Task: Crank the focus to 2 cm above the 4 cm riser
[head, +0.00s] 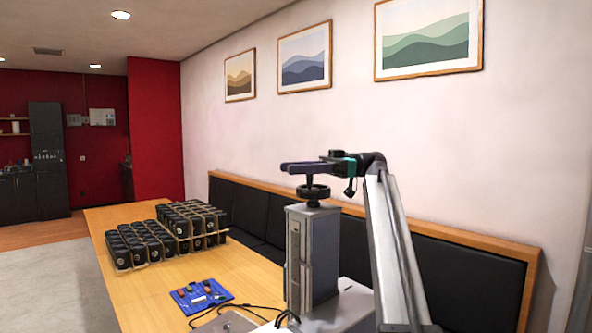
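The laser marker's grey column (313,250) stands upright at the near right end of the table. A black handwheel (314,192) sits on top of it, with a short knob sticking up. My gripper (290,168), with dark purple fingers, is level just above the handwheel, pointing left. The fingers overlap the top of the knob in the picture; I cannot tell whether they touch it. They are seen from the side, so their opening does not show. The 4 cm riser and the column's scale cannot be made out; the marker's lower part is cut off by the frame.
A wooden table (150,290) runs away to the left. It bears wooden trays (180,237) of several black items and a blue mat (203,296) with small tools. Black cables (240,308) lie near the column. A black padded bench (262,248) lines the wall behind.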

